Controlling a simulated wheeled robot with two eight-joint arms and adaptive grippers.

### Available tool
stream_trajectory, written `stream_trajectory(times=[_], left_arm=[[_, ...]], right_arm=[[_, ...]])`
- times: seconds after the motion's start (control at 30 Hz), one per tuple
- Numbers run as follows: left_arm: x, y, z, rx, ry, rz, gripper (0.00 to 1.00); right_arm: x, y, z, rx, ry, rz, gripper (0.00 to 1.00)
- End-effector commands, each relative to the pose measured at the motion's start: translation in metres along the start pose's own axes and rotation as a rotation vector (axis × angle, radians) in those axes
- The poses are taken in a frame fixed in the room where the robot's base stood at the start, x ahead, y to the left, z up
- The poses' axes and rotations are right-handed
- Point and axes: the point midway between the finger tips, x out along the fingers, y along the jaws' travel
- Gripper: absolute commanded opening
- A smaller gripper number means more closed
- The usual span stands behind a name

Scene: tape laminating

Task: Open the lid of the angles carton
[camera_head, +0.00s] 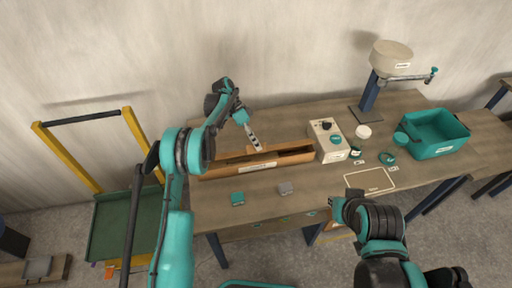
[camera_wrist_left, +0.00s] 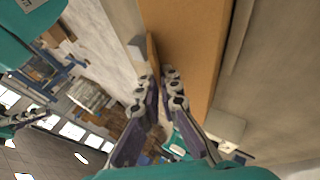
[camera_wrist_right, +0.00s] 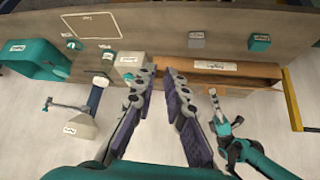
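The angles carton (camera_head: 225,172) is a long brown cardboard box with a white label on its front, lying along the left part of the table. Its top shows a dark gap, with a raised brown lid panel along it. My left gripper (camera_head: 257,144) points down at the lid from behind. In the left wrist view, the fingertips (camera_wrist_left: 157,76) are close together around a thin cardboard edge next to the wide brown panel (camera_wrist_left: 190,45).
A control box (camera_head: 328,140) stands against the carton's right end. A teal bin (camera_head: 435,135), small round parts and a dispenser on a post (camera_head: 370,95) are farther right. Teal (camera_head: 238,198) and grey (camera_head: 286,188) blocks lie before the carton. A yellow-framed cart (camera_head: 92,190) stands left.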

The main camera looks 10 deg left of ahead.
Motion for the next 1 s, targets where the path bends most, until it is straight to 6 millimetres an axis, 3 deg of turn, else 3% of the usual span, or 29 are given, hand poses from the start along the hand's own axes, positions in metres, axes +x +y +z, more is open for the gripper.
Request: stream_trajectory(times=[0.17, 0.47, 0.73, 1.0], left_arm=[[0.0, 0.0, 0.0, 0.0, 0.0, 0.0, 0.0], [0.0, 0.0, 0.0, 0.0, 0.0, 0.0, 0.0], [0.0, 0.0, 0.0, 0.001, 0.0, 0.0, 0.0], [0.0, 0.0, 0.0, 0.001, 0.0, 0.0, 0.0]], right_arm=[[0.009, -0.011, -0.016, -0.25, 0.001, -0.016, 0.0], [0.048, -0.053, -0.058, -1.087, 0.028, -0.058, 0.0], [0.094, -0.105, -0.082, -1.868, 0.088, -0.082, 0.0], [0.145, -0.164, -0.088, -2.639, 0.184, -0.073, 0.0]])
